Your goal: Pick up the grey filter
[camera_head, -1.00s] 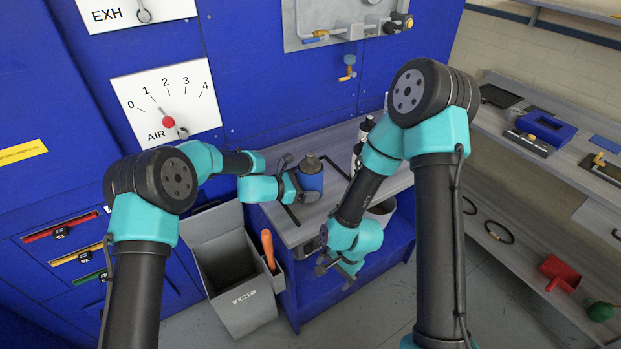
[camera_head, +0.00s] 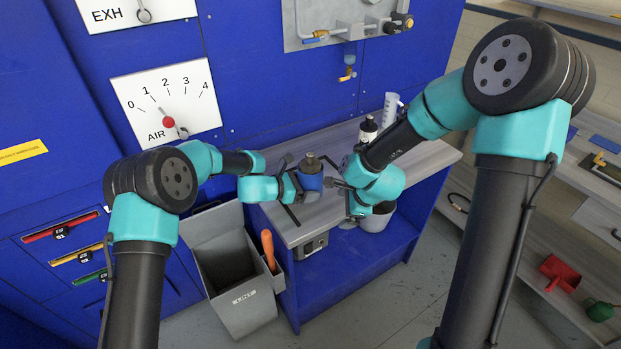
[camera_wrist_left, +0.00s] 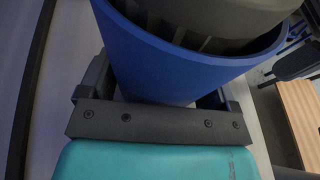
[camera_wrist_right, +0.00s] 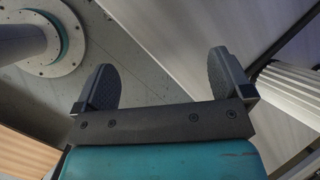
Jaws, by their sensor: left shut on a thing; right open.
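The grey filter (camera_head: 311,162) shows as a dark grey top standing out of a blue cylinder (camera_head: 312,183) above the bench. In the left wrist view the grey part (camera_wrist_left: 215,18) sits inside the blue cylinder's rim (camera_wrist_left: 185,68), with slots along its side. Its lower part is hidden. My left gripper (camera_head: 303,186) is shut on the blue cylinder, with its fingers on either side. My right gripper (camera_head: 340,172) is just right of the cylinder, apart from the grey part. In the right wrist view it (camera_wrist_right: 165,80) is open with nothing between its fingers.
The grey bench top (camera_head: 425,157) carries a dark bottle (camera_head: 368,130) and a white jug (camera_head: 391,108) behind my right arm. A grey bin (camera_head: 236,295) and an orange handle (camera_head: 267,247) are at the front left.

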